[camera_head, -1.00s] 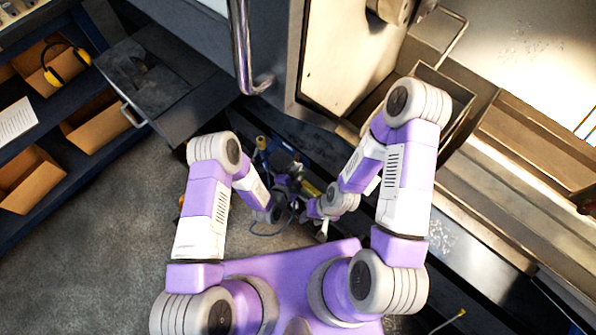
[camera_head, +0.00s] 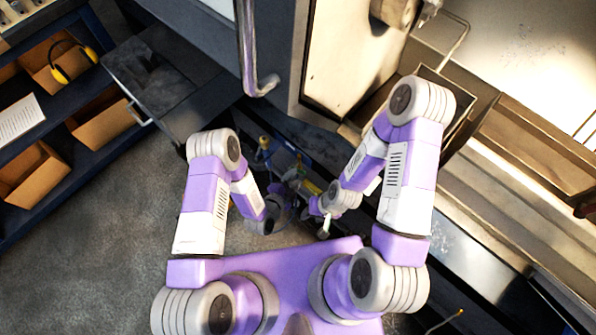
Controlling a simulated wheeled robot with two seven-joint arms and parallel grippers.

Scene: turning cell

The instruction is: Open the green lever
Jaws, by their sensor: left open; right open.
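Small valve fittings sit low at the machine's base, between my two forearms. A yellow-green piece (camera_head: 311,187) there may be the green lever, but it is small and partly hidden by my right wrist. A blue and yellow fitting (camera_head: 263,150) stands further up and left. My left gripper (camera_head: 283,192) is open, dark and small beside the fittings; I cannot tell whether it touches anything. My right gripper (camera_head: 323,232) is open, lower and to the right, apart from the yellow-green piece.
The machine's door handle (camera_head: 258,86) hangs above the fittings. A grey drawer cabinet (camera_head: 165,85) stands at upper left, with a blue shelf of cardboard bins (camera_head: 35,180) and yellow earmuffs (camera_head: 76,65) beyond. The floor (camera_head: 110,250) at lower left is clear.

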